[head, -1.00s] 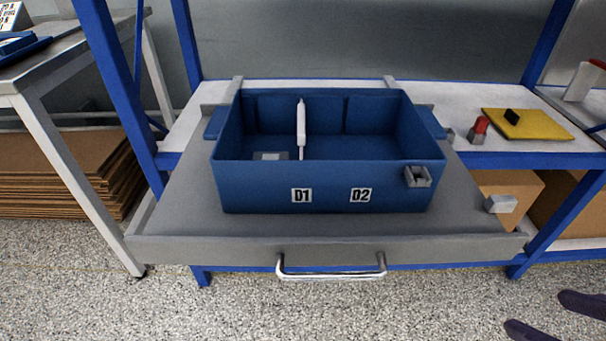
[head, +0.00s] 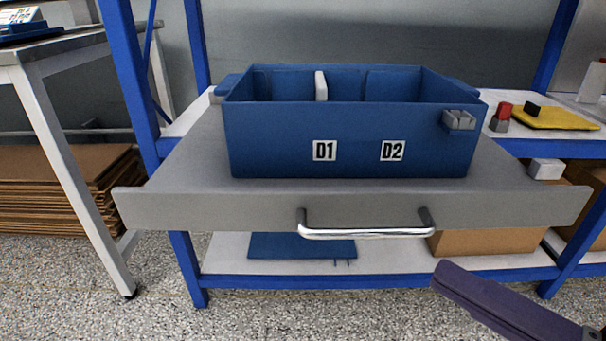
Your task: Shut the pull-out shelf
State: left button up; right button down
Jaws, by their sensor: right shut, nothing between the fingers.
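The grey pull-out shelf (head: 240,208) stands out from the blue-framed bench, its front panel facing me. Its silver bar handle (head: 365,233) is on the middle of the front. A blue bin (head: 350,120) marked D1 (head: 324,151) and D2 (head: 392,151) rests on the shelf, with a white divider (head: 321,86) inside. My right gripper (head: 446,274) is shut and empty at the lower right, below the shelf front and to the right of the handle, apart from both in the picture. My left gripper is not in view.
A blue upright (head: 133,70) stands left of the shelf, beside a grey table (head: 60,50). A yellow pad (head: 555,117) and a red-topped item (head: 502,117) lie on the bench at the right. Below are a lower shelf (head: 400,262), a blue flat panel (head: 300,246) and cardboard boxes (head: 490,241).

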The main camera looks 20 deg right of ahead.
aim_at(344, 194)
jog(key=x, duration=0.3)
jog(key=d+b+x, duration=0.1)
jog(key=x, duration=0.2)
jog(key=w+d+x, duration=0.1)
jog(key=x, duration=0.3)
jog(key=shift+w+b, duration=0.15)
jog(key=shift+b, duration=0.15)
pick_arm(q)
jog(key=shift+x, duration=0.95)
pick_arm(e)
jog(key=shift+w, duration=0.4)
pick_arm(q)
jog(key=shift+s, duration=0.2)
pick_arm(e)
jog(key=shift+w+d, duration=0.15)
